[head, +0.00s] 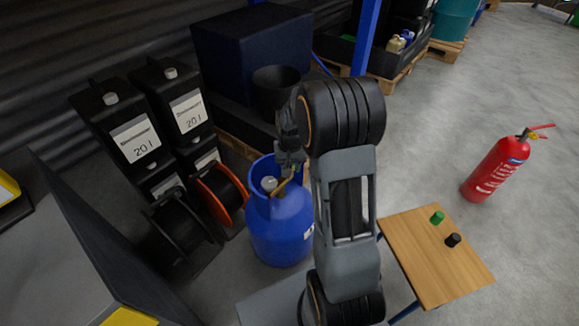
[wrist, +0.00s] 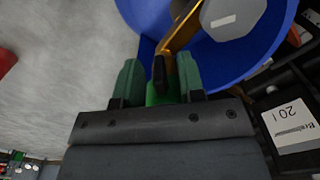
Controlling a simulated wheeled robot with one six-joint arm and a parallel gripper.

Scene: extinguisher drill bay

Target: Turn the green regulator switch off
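A blue gas cylinder (head: 281,228) stands on the floor left of my arm. On its top are a grey fitting (head: 269,184) and a brass-coloured valve arm (head: 282,187). In the wrist view the brass arm (wrist: 181,30) runs from the grey fitting (wrist: 232,14) to a black end piece (wrist: 158,72). A bright green piece, apparently the regulator switch (wrist: 160,93), shows just below it. My gripper (wrist: 160,70) has its two dark green fingers apart, one on each side of these parts. Whether they touch the switch is unclear. The head view shows my gripper (head: 290,160) above the valve.
Black 20 l canisters (head: 136,138) and cable reels (head: 219,192) stand close left of the cylinder. A dark bin (head: 274,90) stands behind it. A small wooden table (head: 430,272) with green and black knobs is at right. A red extinguisher (head: 496,168) stands on open floor.

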